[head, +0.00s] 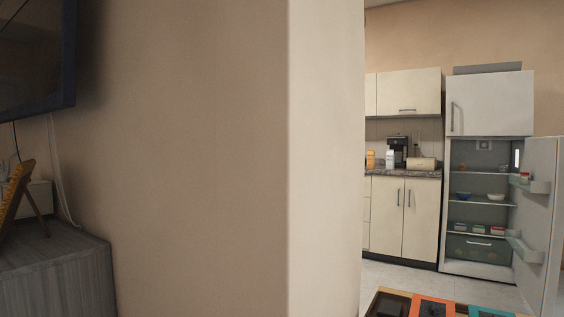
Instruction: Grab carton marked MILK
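A small white carton (390,159) stands upright on the far kitchen counter (429,174). An orange carton or box (371,159) stands to its left. Both are too small in the picture for any MILK marking to be read. The counter's left part is hidden behind the wall edge. My gripper is not in view.
A beige wall (200,160) with a pale corner edge (326,160) fills the middle and blocks the view. A coffee maker (398,146) and a cream box (422,163) stand by the carton. The fridge (490,83) is open. A multicoloured surface (432,308) lies low right; a grey cabinet (50,280) stands left.

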